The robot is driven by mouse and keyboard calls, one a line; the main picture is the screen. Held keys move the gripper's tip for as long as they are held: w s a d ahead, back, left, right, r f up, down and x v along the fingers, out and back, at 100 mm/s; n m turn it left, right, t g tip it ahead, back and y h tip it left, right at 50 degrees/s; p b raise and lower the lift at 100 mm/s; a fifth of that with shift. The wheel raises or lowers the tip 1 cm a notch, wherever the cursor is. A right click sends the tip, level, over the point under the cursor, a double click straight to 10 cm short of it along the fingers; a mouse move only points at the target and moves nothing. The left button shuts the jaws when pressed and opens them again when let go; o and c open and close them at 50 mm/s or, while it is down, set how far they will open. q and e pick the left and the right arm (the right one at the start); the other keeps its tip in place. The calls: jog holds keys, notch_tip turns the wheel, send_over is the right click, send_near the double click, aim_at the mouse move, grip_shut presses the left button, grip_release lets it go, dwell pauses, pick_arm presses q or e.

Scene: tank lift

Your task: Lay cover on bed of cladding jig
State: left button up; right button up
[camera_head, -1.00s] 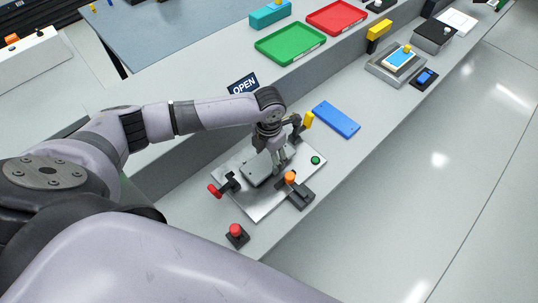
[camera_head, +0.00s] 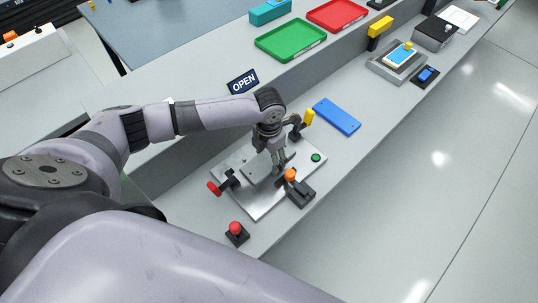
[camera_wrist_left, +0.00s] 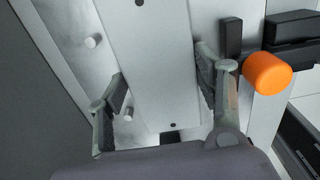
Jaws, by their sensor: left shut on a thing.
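The cover (camera_head: 256,172) is a flat, pale grey plate over the middle of the cladding jig (camera_head: 258,208), a silvery base plate with clamps around it. My left gripper (camera_head: 278,166) points down at the cover and is shut on its two long sides. In the left wrist view the cover (camera_wrist_left: 155,60) runs between the fingers, with small dark holes in it. My right gripper is not in view.
Red (camera_head: 214,188), yellow (camera_head: 308,117) and orange (camera_head: 290,174) clamp handles surround the bed; the orange one is close to my gripper. A red button (camera_head: 236,229) stands in front. A blue plate (camera_head: 336,117) lies behind the jig. Green (camera_head: 290,40) and red trays are farther back.

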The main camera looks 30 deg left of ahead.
pick_arm(q)
jog(key=o, duration=1.5)
jog(key=shift+c, duration=0.2)
notch_tip(320, 180, up, 8)
jog(key=p, duration=0.7)
jog(key=shift+p, duration=0.35)
